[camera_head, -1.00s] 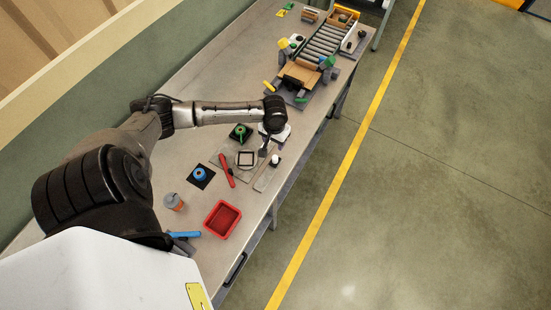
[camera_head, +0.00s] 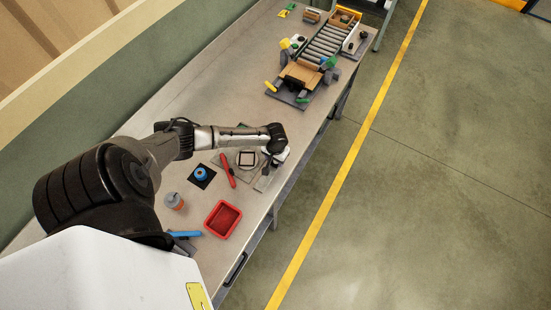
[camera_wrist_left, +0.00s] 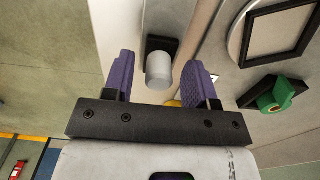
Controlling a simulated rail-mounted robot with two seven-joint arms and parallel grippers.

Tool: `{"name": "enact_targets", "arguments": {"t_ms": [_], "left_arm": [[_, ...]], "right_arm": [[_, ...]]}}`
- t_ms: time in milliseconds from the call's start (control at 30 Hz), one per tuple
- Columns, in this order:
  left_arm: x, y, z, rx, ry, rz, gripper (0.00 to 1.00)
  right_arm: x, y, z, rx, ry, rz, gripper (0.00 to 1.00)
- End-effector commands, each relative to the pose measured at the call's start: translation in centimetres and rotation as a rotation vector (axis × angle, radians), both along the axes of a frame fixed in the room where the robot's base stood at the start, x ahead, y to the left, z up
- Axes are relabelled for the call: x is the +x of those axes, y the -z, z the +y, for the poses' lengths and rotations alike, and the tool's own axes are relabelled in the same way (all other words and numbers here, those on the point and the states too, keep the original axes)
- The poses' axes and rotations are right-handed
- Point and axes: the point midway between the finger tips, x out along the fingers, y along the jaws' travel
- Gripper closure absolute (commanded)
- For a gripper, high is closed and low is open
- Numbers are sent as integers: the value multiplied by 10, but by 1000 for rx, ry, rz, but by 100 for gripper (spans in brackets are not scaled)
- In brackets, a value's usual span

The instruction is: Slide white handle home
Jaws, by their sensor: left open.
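The white handle (camera_wrist_left: 159,68) is a short white cylinder on a dark square base. In the left wrist view it stands between the two purple fingers of my left gripper (camera_wrist_left: 161,74), with a visible gap on each side. The jaws are open. In the head view my left gripper (camera_head: 271,161) is over the grey slide strip (camera_head: 264,183) near the table's front edge, and the arm and gripper hide the handle there. I cannot tell how far down the fingers reach. My right gripper is not in view.
A square black frame (camera_head: 247,158) and a red handle (camera_head: 227,171) lie left of the strip. A green knob (camera_wrist_left: 277,96) is close by. A roller conveyor (camera_head: 320,48) stands at the far end.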

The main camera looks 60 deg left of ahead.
Motion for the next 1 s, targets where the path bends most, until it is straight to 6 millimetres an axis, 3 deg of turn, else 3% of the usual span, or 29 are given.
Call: {"name": "enact_targets", "arguments": {"t_ms": [367,900,1000], "left_arm": [[0,3,0,-1,0,-1,49],[0,3,0,-1,0,-1,100],[0,3,0,-1,0,-1,100]], "right_arm": [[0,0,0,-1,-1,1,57],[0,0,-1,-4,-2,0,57],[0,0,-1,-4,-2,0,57]]}}
